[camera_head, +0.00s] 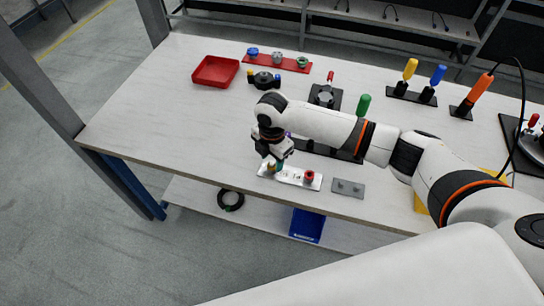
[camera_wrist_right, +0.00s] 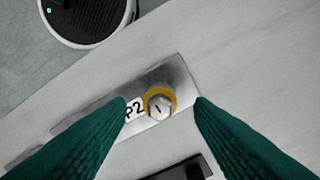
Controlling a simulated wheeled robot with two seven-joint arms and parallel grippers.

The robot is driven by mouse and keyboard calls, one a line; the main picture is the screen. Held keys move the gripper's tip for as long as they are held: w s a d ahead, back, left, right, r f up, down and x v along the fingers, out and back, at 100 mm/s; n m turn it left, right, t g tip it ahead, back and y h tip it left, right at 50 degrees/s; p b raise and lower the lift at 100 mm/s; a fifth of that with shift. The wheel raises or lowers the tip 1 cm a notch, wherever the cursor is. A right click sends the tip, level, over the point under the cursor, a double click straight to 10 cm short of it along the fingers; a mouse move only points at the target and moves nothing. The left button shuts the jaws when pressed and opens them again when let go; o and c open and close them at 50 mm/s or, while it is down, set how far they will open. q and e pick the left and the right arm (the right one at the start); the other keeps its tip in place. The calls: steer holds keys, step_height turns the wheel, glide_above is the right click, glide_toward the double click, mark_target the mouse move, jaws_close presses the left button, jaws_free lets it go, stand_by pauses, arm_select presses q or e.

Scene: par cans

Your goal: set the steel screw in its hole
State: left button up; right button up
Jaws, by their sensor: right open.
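A steel hex-head screw (camera_wrist_right: 160,106) with a yellow ring around it shows in the right wrist view, at the metal plate (camera_wrist_right: 177,77) beside a "P2" label. How deep it sits cannot be told. My right gripper (camera_wrist_right: 162,108) is open, its green fingers on either side of the screw with gaps between. In the head view the right gripper (camera_head: 277,162) is low over the left end of the plate (camera_head: 292,176), where a yellowish part (camera_head: 271,167) shows. A red part (camera_head: 309,177) stands at the plate's right end. My left gripper is not in view.
A grey plate with holes (camera_head: 348,188) lies to the right. A red tray (camera_head: 215,71) and a red rack (camera_head: 276,62) with several parts are farther back. Yellow (camera_head: 410,69), blue (camera_head: 438,74) and orange (camera_head: 480,88) handled tools stand at the back right. The table's left is clear.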

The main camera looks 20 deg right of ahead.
step_height(320, 180, up, 12)
steer(key=shift+b, duration=0.45)
stand_by(0.4)
